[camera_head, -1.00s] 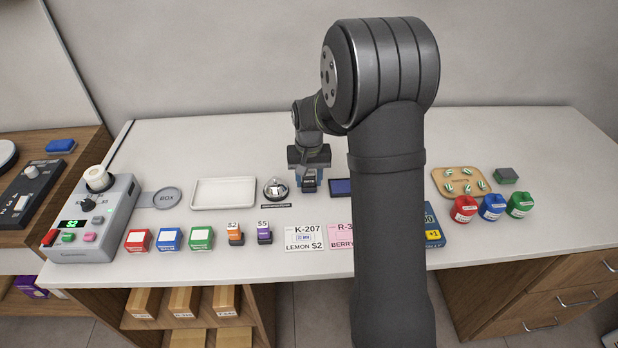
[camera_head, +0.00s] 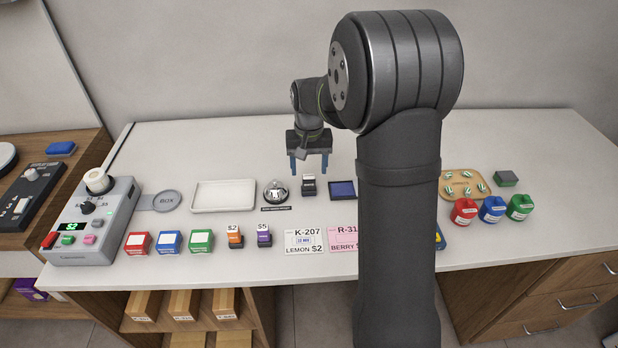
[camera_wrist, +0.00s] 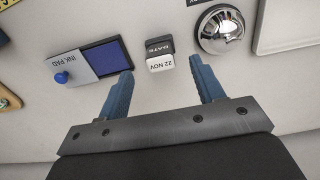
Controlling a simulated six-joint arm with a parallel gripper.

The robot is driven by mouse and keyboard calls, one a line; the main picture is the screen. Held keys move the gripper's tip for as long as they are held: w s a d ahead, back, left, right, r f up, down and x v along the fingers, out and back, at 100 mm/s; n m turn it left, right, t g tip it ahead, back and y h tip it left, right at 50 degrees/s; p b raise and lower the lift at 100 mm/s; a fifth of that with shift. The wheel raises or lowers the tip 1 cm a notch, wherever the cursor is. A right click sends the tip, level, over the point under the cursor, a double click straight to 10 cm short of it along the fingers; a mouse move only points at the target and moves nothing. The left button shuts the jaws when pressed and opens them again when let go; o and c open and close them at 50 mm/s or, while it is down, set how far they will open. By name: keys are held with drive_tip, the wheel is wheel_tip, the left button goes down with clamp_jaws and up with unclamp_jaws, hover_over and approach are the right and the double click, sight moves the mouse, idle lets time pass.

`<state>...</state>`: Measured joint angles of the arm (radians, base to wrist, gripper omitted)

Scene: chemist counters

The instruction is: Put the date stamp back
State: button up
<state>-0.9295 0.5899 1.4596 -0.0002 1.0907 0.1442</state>
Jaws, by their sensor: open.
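The date stamp (camera_head: 308,185) stands on the counter between the bell and the ink pad. In the wrist view the date stamp (camera_wrist: 159,55) shows a black top marked DATE and a white face reading 22 NOV. My gripper (camera_head: 309,170) is open and empty, above and behind the stamp. In the wrist view its blue fingers (camera_wrist: 160,80) are spread to either side of the stamp, apart from it. The ink pad (camera_wrist: 107,57) is dark blue with a grey lid. A printed card marked K-207 (camera_head: 304,239) bears a small blue date mark.
A silver bell (camera_head: 276,191) stands just left of the stamp, with a dark label strip in front of it. A white tray (camera_head: 223,195) lies farther left. Small coloured boxes and stamps line the front edge. The counter behind the stamp is clear.

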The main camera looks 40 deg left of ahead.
sight(309, 176)
wheel_tip(309, 176, up, 6)
drive_tip(key=shift+r, duration=0.2)
drive_tip(key=shift+f, duration=0.15)
wheel_tip(309, 176, down, 12)
drive_tip(key=shift+r, duration=1.8)
